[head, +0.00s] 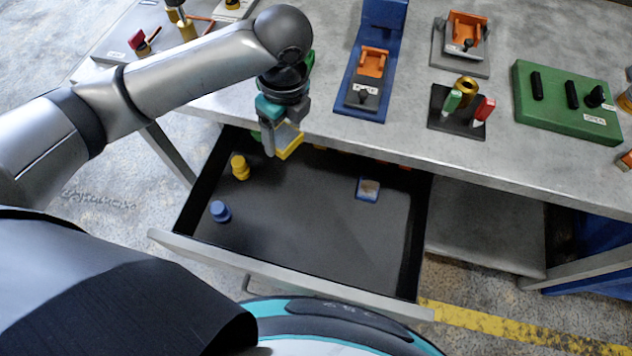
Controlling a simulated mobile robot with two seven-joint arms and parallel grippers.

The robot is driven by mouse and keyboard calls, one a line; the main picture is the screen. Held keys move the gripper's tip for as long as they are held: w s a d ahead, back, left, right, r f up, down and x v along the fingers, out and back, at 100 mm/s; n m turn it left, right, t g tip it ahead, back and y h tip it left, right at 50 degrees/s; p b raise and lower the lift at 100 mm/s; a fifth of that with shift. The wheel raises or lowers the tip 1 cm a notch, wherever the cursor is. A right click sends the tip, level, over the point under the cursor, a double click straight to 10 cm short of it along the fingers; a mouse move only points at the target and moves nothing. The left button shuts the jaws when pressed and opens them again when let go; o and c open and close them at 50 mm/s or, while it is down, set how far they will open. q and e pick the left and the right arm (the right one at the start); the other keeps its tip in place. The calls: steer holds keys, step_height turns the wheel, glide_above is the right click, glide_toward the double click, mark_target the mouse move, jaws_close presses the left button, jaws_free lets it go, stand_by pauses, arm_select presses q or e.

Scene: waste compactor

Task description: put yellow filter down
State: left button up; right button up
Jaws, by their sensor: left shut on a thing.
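The yellow filter (291,148) is a small square piece with a yellow edge and a pale face. My left gripper (277,137) is shut on it, at the back left part of the open drawer (300,215), close to the table's front edge. The filter looks tilted and appears to be above the drawer floor; the exact gap cannot be told. The gripper fingers hide part of it. My right gripper is not in view.
In the drawer are a blue-framed filter (368,188) at the right, a yellow knob-shaped piece (240,167) and a blue one (220,211) at the left. The drawer's middle is bare. The tabletop (400,130) holds a blue stand (385,15) and a green panel (560,105).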

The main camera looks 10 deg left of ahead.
arm_select(q)
steer(key=b, duration=0.5)
glide_above(291, 188)
steer(key=f, duration=1.5)
steer(key=shift+s+d, duration=0.15)
steer(key=shift+d, duration=0.05)
steer(key=shift+f, duration=0.85)
step_height(291, 188, down, 3)
steer(key=shift+f+b, duration=0.2)
steer(key=shift+b, duration=0.75)
steer(key=shift+r, duration=0.1)
steer(key=o, duration=1.3)
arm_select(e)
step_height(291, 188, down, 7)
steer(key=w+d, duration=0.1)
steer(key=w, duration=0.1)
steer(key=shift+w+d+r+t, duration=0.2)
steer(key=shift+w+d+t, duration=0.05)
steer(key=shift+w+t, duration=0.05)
arm_select(q)
steer(key=shift+o, duration=0.2)
